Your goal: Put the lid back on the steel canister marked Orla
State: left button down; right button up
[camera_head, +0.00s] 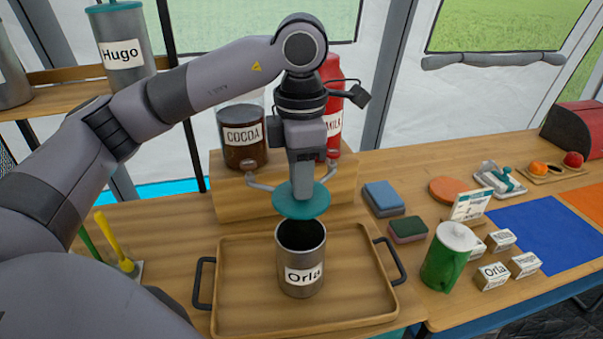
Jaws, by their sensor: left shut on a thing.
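The steel canister marked Orla (301,259) stands upright and open on a wooden tray. Its dark inside shows through the open top. My left gripper (300,190) is shut on a teal round lid (301,203). It holds the lid roughly level, above and slightly behind the canister's rim, with a small gap visible between them. The lid's grip and the fingertips are partly hidden by the gripper body. My right gripper is not in view.
The tray (238,318) has dark handles. Behind it, a raised wooden shelf bears a cocoa jar (242,137) and a red milk container (332,120). A green canister (450,257) and several small labelled boxes stand right. A Hugo canister (122,45) stands upper left.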

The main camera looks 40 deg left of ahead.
aim_at(300, 207)
pick_arm(q)
jog(key=shift+s+a+f+b, duration=0.1)
jog(key=shift+f+b, duration=0.4)
jog(key=shift+f, duration=0.3)
jog(key=shift+f+b, duration=1.8)
jog(key=shift+f, duration=0.55)
jog(key=shift+f+b, duration=0.15)
jog(key=shift+b, duration=0.25)
jog(key=shift+c, duration=2)
grip_release()
